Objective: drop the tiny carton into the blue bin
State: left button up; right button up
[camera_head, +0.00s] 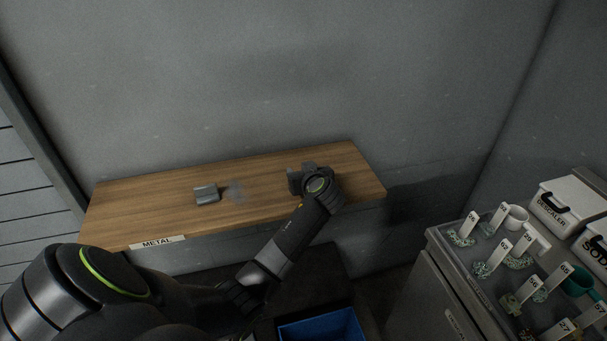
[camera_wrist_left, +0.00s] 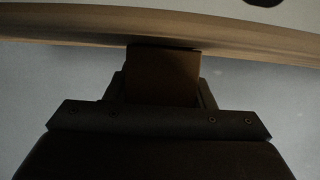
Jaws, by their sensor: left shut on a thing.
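My left gripper (camera_head: 297,180) shows over the right part of the wooden shelf (camera_head: 140,212), with the wrist hiding much of it. It is shut on a small, dark brown, box-like thing, which looks like the tiny carton (camera_wrist_left: 163,76). In the left wrist view the carton stands out between the fingers, close to the wooden edge. In the head view I cannot make the carton out. The blue bin (camera_head: 322,330) is on the floor below the shelf, cut off by the bottom edge of the picture. My right gripper is not in view.
A small grey metal piece (camera_head: 207,194) lies on the shelf left of my gripper. The shelf's front carries a METAL label (camera_head: 164,242). At the right stands a grey cabinet (camera_head: 440,290) with several tagged items, a white mug (camera_head: 517,217) and white tubs (camera_head: 566,205).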

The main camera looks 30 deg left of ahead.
pick_arm(q)
notch_tip(320, 180, up, 9)
jog(key=shift+f+b, duration=0.1)
jog(key=shift+b, duration=0.8)
jog(key=shift+r, duration=0.45)
